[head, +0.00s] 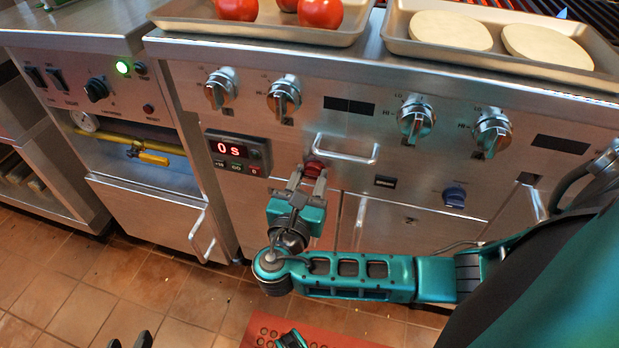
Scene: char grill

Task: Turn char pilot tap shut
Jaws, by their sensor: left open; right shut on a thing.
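A red knob (313,166) sits on the front panel of the grill, below the left end of a bar handle. My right gripper (308,179) is shut on this red knob, with its fingers reaching up to either side of it and partly hiding it. Which way the knob is turned cannot be told. A blue knob (454,196) is further right on the same panel, with nothing touching it. My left gripper (129,342) shows only as two dark fingertips at the bottom edge, apart and empty, over the floor.
Several silver dials, such as this one (284,96), line the upper panel. A display (238,151) reads "0 S". The bar handle (346,149) juts out near my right gripper. Trays of tomatoes (321,13) and pale rounds (451,29) stand on top. A yellow-handled valve (150,157) is at left.

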